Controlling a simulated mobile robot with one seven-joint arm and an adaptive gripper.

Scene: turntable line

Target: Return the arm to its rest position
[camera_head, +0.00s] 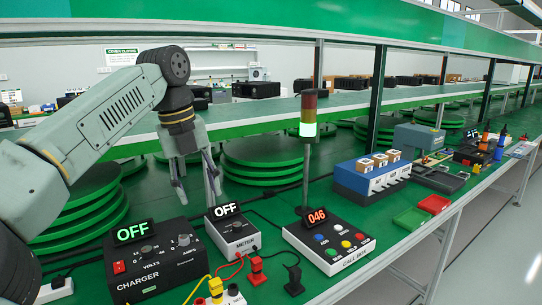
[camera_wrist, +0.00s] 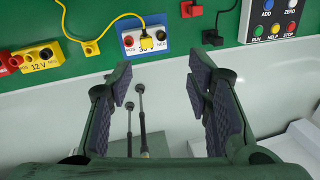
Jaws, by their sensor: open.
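My gripper (camera_head: 196,199) hangs fingers-down from my arm at the left of the head view, above the green bench behind the charger (camera_head: 155,262) and the meter (camera_head: 233,234). Its two fingers stand apart with nothing between them. In the wrist view my gripper (camera_wrist: 160,82) also shows open and empty, its dark padded fingers on either side of a gap. Beyond the fingers lie the bench's front edge and pale floor.
The charger and meter displays read OFF. The call box (camera_head: 345,247) reads 046, beside a signal tower (camera_head: 308,115) lit at its bottom. A 12 V block (camera_wrist: 38,58) and another terminal block (camera_wrist: 140,40) with a yellow plug sit near the edge. Green round stacks (camera_head: 262,160) stand behind.

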